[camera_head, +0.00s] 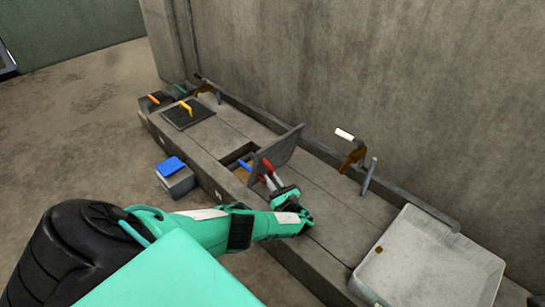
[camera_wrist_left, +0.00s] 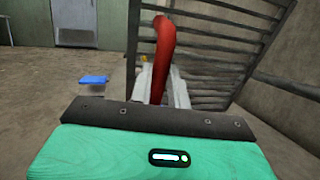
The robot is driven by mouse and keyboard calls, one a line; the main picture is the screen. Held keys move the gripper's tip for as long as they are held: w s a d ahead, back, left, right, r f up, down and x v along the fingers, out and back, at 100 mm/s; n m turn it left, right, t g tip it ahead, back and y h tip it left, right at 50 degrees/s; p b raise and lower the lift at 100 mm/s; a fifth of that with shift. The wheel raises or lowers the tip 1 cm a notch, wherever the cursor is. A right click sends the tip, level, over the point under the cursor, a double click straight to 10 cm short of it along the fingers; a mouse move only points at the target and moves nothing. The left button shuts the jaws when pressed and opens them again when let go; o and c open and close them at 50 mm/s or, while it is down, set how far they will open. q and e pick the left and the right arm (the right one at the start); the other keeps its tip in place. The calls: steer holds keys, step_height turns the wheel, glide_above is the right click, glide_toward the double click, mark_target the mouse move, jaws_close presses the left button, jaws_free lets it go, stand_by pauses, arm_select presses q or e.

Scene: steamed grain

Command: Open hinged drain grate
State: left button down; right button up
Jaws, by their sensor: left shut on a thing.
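The hinged drain grate (camera_head: 281,146) stands tilted up, well raised above its dark opening (camera_head: 240,158) in the grey bench. In the left wrist view its bars (camera_wrist_left: 215,50) fill the upper right. A red handle (camera_head: 267,170) is on the grate; it also shows in the left wrist view (camera_wrist_left: 163,45). My left gripper (camera_head: 268,180) is at this handle, with its fingers shut on it; the gripper body hides part of the contact. My right gripper is in neither view.
A dark plate with a yellow handle (camera_head: 186,108) lies farther along the bench. A blue-topped grey box (camera_head: 174,170) stands on the floor beside the bench. A pale basin (camera_head: 430,262) is at the right. A wall with faucets (camera_head: 354,155) runs behind.

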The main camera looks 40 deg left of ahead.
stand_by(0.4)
arm_select(q)
steer(key=c, duration=1.3)
jaws_free()
steer(key=v, duration=0.7)
steer(key=shift+s+d+f+p, duration=0.15)
steer(key=shift+d+f+p, duration=0.05)
steer(key=shift+p, duration=0.15)
